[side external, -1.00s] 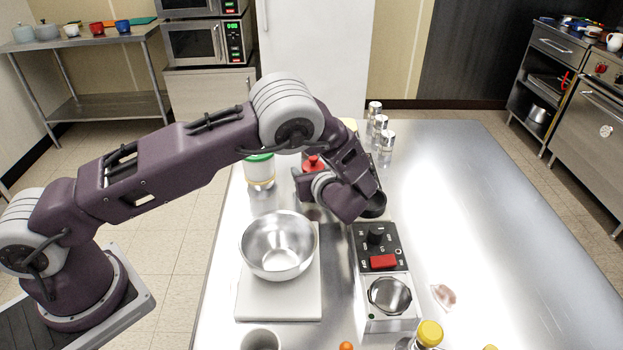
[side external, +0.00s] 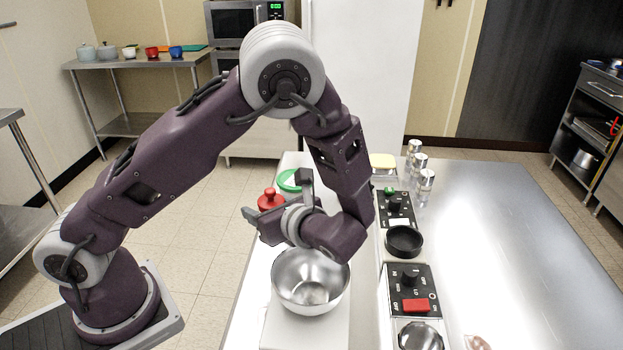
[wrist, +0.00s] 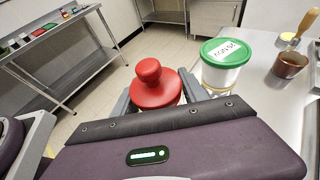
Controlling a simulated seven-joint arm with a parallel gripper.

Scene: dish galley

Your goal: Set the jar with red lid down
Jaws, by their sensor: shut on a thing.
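The red lid (wrist: 155,88) with its round knob shows between the two fingers of my gripper (wrist: 158,98) in the wrist view. The jar's body is hidden behind my wrist there. In the side view the red lid (side external: 270,200) sits at the left edge of the table, and my gripper (side external: 275,215) is around it, shut on the jar. My gripper hides most of the jar in the side view, so I cannot tell whether its base touches the table.
A jar with a green lid (wrist: 227,62) stands close beside the held jar. A steel bowl (side external: 310,280) sits on a white board (side external: 275,330) in front. A black dish (side external: 403,242) and control panels lie to the right. The table's right side (side external: 500,240) is clear.

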